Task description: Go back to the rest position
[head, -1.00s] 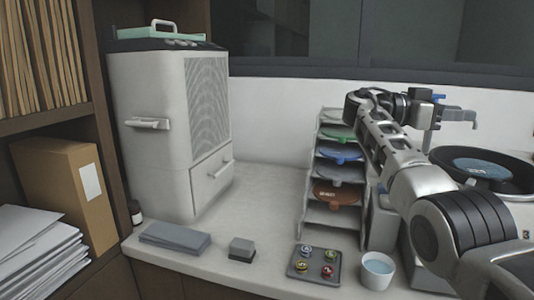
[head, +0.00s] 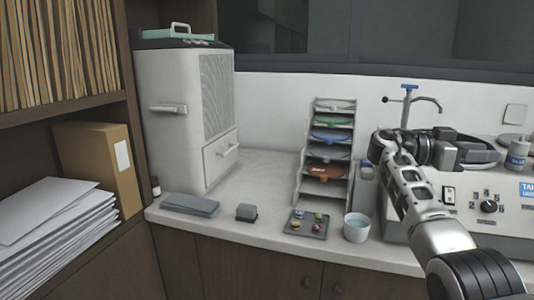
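My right arm comes in from the lower right. Its dark gripper (head: 478,152) is over the back of the grey control-panel machine (head: 462,232), apart from the rack and the dishes. The fingers are small and dark against the arm, so I cannot tell whether they are open or shut. I see nothing clearly held in it. My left gripper and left arm are not in view. The arm hides much of the machine's top.
A tiered rack (head: 299,190) of coloured discs stands left of the arm. In front are a tray (head: 293,229) of small round pieces and a cup (head: 357,227). A tap (head: 409,100) rises behind the arm. A white cabinet machine (head: 175,125) stands left.

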